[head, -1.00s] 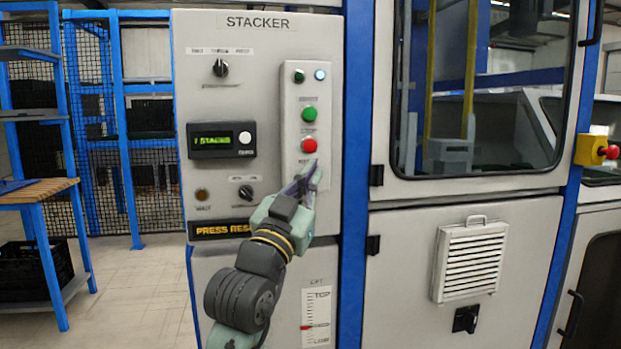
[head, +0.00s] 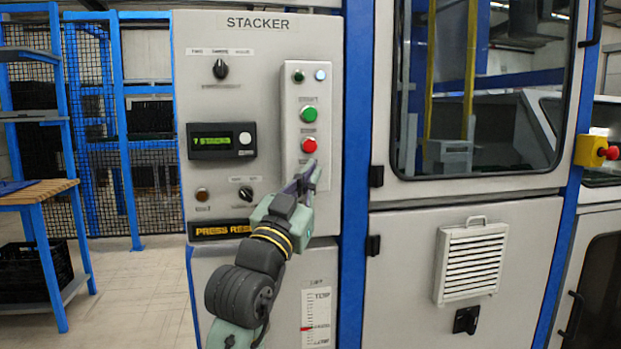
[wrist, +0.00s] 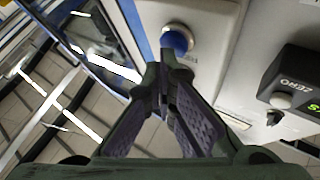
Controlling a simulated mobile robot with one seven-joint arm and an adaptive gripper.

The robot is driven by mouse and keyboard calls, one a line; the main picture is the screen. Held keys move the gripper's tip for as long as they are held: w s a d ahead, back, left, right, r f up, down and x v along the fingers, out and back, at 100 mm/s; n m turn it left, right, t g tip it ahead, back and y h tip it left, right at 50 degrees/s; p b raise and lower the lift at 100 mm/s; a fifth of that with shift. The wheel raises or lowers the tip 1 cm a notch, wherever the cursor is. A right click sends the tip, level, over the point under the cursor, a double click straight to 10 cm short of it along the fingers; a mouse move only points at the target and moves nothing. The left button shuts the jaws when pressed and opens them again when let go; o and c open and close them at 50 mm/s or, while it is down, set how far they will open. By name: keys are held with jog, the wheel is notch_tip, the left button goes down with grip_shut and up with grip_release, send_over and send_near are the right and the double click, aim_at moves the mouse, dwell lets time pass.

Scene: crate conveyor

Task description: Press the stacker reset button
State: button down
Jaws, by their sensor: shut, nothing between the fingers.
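The grey stacker panel (head: 265,75) carries a raised button strip (head: 324,100) with a green button (head: 308,115) and a red button (head: 309,146). My gripper (head: 310,168) is shut and empty, its tips just below the red button at the strip's lower part. In the wrist view, a round blue button (wrist: 178,40) in a metal ring sits just beyond the closed fingertips (wrist: 168,62). That blue button is hidden behind my gripper in the head view. I cannot tell whether the tips touch it. Its label is not readable.
A counter display with a white button (head: 223,140) and a black knob (head: 246,193) lie left of the strip. A "PRESS RESET"-like sign (head: 222,230) is partly covered by my arm. A blue post (head: 356,110) and windowed cabinet stand right.

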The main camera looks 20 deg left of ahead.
jog(key=shift+w+a, duration=0.1)
jog(key=shift+w, duration=0.05)
dwell(0.4)
jog(key=shift+s+d, duration=0.45)
jog(key=shift+s, duration=0.3)
jog(key=s+d, duration=0.1)
jog(key=s, duration=0.1)
jog(key=s+d, duration=0.2)
jog(key=shift+s+a, duration=0.1)
jog(key=shift+a, duration=0.05)
dwell(0.8)
